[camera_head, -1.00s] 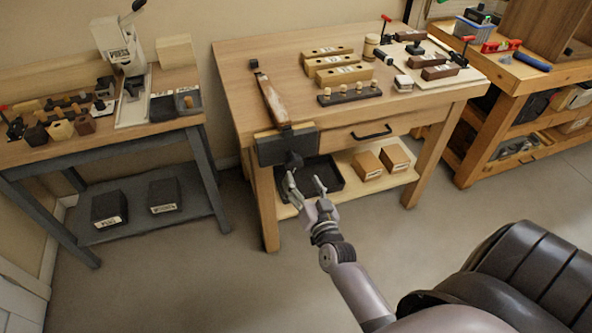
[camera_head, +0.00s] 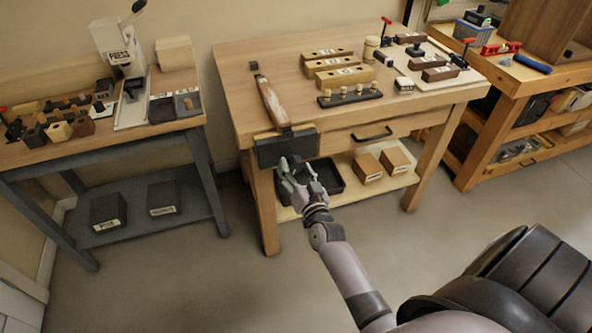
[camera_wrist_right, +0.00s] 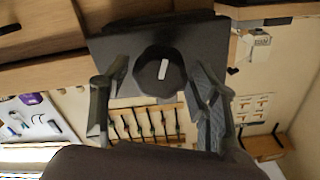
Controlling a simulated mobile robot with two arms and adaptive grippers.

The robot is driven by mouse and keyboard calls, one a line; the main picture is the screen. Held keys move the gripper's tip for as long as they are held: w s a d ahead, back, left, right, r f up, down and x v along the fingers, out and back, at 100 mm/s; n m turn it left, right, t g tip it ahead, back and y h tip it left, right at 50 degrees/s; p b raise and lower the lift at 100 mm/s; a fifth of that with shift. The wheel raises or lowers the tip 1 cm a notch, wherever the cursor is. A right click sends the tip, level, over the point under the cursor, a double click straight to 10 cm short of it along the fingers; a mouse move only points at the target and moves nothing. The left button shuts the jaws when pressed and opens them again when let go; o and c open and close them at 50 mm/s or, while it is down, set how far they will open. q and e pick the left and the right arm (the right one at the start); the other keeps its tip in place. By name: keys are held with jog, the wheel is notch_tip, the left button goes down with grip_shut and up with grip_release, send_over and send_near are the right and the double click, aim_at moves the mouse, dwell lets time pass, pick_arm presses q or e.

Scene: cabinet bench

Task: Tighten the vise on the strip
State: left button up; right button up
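The dark vise (camera_head: 288,149) is mounted on the front left of the middle bench, with wooden-faced jaws. The brown strip (camera_head: 270,100), with pale worn patches, lies along the bench top, its near end at the jaws. I cannot tell whether the jaws touch it. My right gripper (camera_head: 290,168) is right in front of the vise. In the right wrist view, the vise's dark many-sided knob (camera_wrist_right: 160,74), with a white mark, sits between the two fingers of this gripper (camera_wrist_right: 157,106). The fingers are spread, with gaps beside the knob. My left gripper is out of view.
Labelled wooden blocks (camera_head: 345,76) and a dark peg rack (camera_head: 349,95) stand on the bench right of the strip. A drawer handle (camera_head: 371,133) projects right of the vise. A black tray (camera_head: 327,179) lies on the shelf below. Open floor lies in front.

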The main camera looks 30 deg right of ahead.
jog(key=c, duration=0.8)
jog(key=shift+o, duration=0.2)
jog(key=shift+m, duration=1.2)
jog(key=shift+p, duration=0.3)
jog(key=o, duration=1)
